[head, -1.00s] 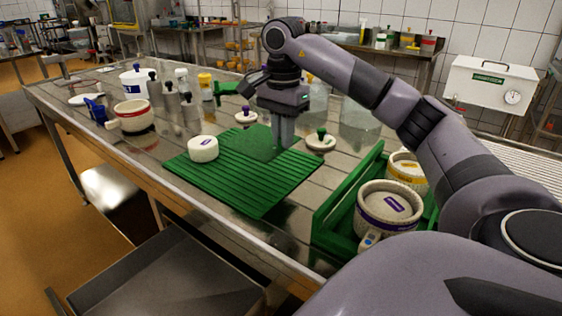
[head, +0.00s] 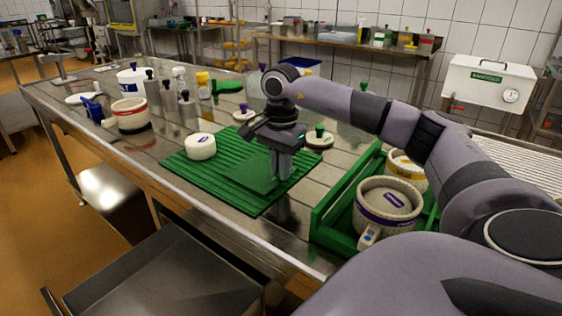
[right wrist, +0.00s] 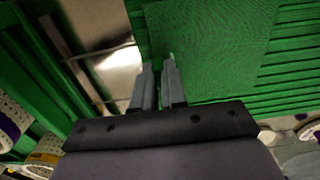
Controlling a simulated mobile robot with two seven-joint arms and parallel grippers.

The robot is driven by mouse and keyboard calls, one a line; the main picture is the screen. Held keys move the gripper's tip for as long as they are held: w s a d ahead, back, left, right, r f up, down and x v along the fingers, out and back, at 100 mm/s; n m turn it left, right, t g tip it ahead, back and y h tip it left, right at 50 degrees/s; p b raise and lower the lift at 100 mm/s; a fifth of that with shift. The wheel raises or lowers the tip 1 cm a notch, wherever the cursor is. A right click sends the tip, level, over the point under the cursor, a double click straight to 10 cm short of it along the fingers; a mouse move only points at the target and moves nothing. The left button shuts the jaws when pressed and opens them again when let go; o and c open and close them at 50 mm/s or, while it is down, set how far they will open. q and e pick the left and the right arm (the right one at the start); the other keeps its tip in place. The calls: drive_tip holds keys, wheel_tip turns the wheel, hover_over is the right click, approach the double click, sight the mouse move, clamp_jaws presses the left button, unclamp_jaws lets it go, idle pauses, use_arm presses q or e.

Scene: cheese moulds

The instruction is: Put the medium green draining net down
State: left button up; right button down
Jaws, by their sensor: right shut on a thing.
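The medium green draining net (head: 250,174) is a thin, flat, fine-meshed green sheet over the right part of the ribbed green draining mat (head: 195,172). My right gripper (head: 282,178) is shut on the net's edge, fingers pointing down, near the mat's right side. In the right wrist view the net (right wrist: 215,45) spreads out from the fingertips (right wrist: 158,68), with the mat's ribs (right wrist: 297,70) beyond it. I cannot tell whether the net touches the mat or hangs just above it. My left gripper is out of view.
A white cheese mould (head: 201,146) stands on the mat's far left part. A green crate (head: 330,215) with moulds, one purple-banded (head: 388,205), stands close on the right. A lid with a green knob (head: 319,138) lies behind the gripper. Bottles and a red-banded pot (head: 130,115) stand farther left.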

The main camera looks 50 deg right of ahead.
drive_tip(key=c, duration=1.2)
unclamp_jaws()
drive_tip(key=shift+f, duration=0.1)
use_arm(q)
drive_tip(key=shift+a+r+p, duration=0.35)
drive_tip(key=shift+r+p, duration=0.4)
drive_tip(key=shift+p, duration=0.5)
use_arm(e)
wheel_tip(320, 180, up, 12)
drive_tip(key=shift+r, duration=0.15)
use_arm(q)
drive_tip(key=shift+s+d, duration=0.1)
